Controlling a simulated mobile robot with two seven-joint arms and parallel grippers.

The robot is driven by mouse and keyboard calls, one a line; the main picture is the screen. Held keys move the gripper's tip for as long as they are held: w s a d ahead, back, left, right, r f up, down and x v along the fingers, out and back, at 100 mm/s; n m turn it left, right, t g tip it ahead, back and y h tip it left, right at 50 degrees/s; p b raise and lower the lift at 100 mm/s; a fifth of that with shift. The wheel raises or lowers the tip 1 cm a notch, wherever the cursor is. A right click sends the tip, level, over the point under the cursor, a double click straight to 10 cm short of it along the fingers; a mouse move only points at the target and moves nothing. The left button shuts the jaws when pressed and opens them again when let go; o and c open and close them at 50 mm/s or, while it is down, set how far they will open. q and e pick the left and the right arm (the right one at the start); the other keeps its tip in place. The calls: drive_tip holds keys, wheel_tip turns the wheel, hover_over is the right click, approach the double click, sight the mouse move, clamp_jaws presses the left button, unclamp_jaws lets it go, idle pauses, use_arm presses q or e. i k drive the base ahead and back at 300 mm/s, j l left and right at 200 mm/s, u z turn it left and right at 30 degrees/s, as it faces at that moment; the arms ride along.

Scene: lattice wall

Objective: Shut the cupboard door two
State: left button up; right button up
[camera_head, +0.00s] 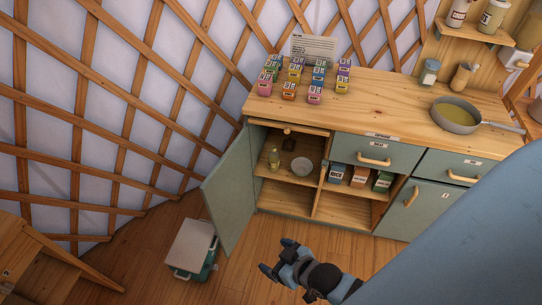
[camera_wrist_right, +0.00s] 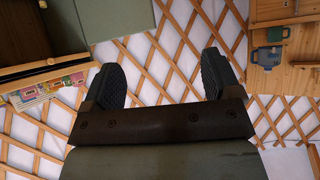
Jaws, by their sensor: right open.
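The cupboard door (camera_head: 232,190) is a grey-green panel at the left end of the cabinet. It stands wide open, swung out to the left, and no number shows on it. The open compartment (camera_head: 275,188) behind it holds a small bottle and a pale bowl. My right gripper (camera_head: 277,258) is open and empty, in front of the cabinet and to the right of the door's free edge, apart from it. In the right wrist view, its two dark fingers (camera_wrist_right: 160,82) are spread with nothing between them. A grey-green panel (camera_wrist_right: 115,18), probably the door, shows beyond them. My left gripper is not in view.
A white-topped box (camera_head: 191,244) stands on the floor left of the door. The countertop (camera_head: 385,100) bears several small colored boxes and a pan (camera_head: 457,114). A shut door (camera_head: 415,208) marked 1 is at the right. A wooden piece (camera_head: 40,262) stands at lower left.

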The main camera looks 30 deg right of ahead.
sight(228, 194)
drive_tip(key=z, duration=0.4)
drive_tip(key=j+z, duration=0.1)
drive_tip(key=z, duration=0.75)
drive_tip(key=j+z, duration=0.1)
drive_tip(key=z, duration=0.7)
drive_tip(key=k+j, duration=0.2)
drive_tip(key=k+z, duration=0.05)
